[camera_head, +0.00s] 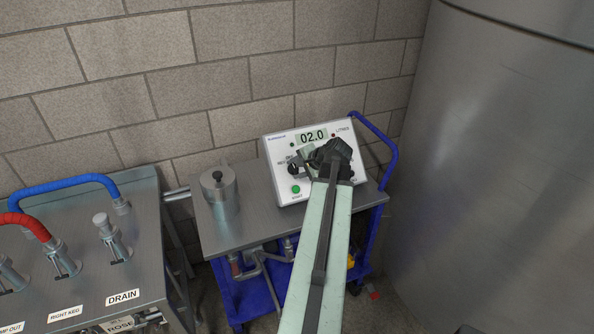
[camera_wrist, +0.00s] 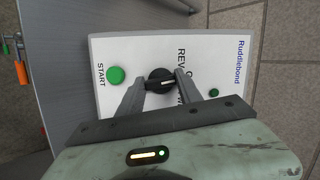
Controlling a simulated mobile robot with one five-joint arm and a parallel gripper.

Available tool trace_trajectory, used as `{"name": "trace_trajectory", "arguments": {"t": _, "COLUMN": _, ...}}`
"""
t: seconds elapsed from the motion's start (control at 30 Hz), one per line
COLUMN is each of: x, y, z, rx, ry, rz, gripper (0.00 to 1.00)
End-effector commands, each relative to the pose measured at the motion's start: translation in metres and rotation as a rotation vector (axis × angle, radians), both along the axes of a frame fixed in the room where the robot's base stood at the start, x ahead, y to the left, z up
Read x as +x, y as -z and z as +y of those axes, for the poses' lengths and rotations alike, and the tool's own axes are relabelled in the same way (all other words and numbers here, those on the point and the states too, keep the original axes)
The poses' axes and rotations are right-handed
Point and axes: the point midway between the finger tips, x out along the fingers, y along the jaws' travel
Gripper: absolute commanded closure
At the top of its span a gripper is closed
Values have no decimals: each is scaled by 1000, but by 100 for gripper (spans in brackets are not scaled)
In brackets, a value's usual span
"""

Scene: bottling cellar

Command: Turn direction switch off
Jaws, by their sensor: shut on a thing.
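The direction switch (camera_wrist: 160,80) is a round black knob with a pale pointer line on a white control panel (camera_wrist: 115,50). In the wrist view the line lies roughly level across the picture, toward the printed lettering. "REV" and an "O" show; the rest of the lettering is partly hidden by a finger. My gripper (camera_wrist: 160,82) is shut on the knob, one finger on each side. In the head view the switch (camera_head: 293,169) is partly covered by my gripper (camera_head: 303,162), which reaches the panel from the front right.
A green START button (camera_wrist: 115,75) sits beside the switch. The panel's display (camera_head: 312,136) reads 02.0. The panel stands on a blue-framed steel cart (camera_head: 250,230) with a lidded metal pot (camera_head: 219,190). A hose bench (camera_head: 110,250) is left; a large steel tank (camera_head: 490,150) is right.

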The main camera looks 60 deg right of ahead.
Motion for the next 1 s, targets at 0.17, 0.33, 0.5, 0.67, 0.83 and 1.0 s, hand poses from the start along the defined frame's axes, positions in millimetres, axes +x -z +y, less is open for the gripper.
{"name": "trace_trajectory", "arguments": {"t": 0.17, "x": -3, "y": 3, "z": 2, "rx": 64, "ry": 67, "rz": -38, "gripper": 99}}
{"name": "trace_trajectory", "arguments": {"t": 0.33, "x": -3, "y": 3, "z": 2, "rx": 103, "ry": 110, "rz": -65, "gripper": 99}}
{"name": "trace_trajectory", "arguments": {"t": 0.5, "x": -3, "y": 3, "z": 2, "rx": 123, "ry": 131, "rz": -79, "gripper": 99}}
{"name": "trace_trajectory", "arguments": {"t": 0.67, "x": -3, "y": 3, "z": 2, "rx": 128, "ry": 137, "rz": -82, "gripper": 99}}
{"name": "trace_trajectory", "arguments": {"t": 0.83, "x": -2, "y": 2, "z": 2, "rx": 128, "ry": 137, "rz": -83, "gripper": 99}}
{"name": "trace_trajectory", "arguments": {"t": 1.0, "x": -2, "y": 2, "z": 2, "rx": 127, "ry": 137, "rz": -83, "gripper": 42}}
